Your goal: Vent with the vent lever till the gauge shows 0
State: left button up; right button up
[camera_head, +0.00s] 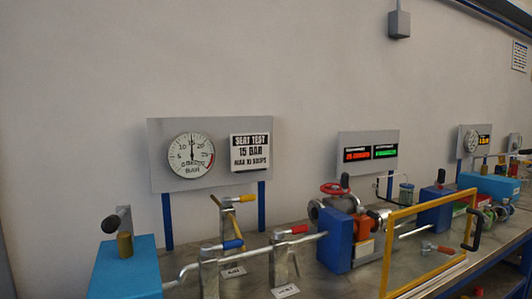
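The round gauge (191,155) is on a grey panel at the left; its needle points almost straight up, near the 15 mark. A lever with a red handle (299,229) sits on a metal valve post on the bench, its handle pointing right. A small white label (285,291) lies at the foot of this post; it seems to read VENT, but the print is tiny. A lever with a blue handle (232,244) and one with a yellow handle (247,198) stand to its left. Neither of my grippers is in view.
A pipe runs from the blue box (125,268) past the valve posts to another blue block (336,240). A yellow frame (430,207) stands upright at the right. A sign (250,151) beside the gauge reads SEAT TEST, 15 BAR. A red handwheel (334,188) is behind.

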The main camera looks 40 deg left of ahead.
aim_at(294, 231)
jog(key=u, duration=0.55)
jog(key=i, duration=0.9)
jog(key=u, duration=0.1)
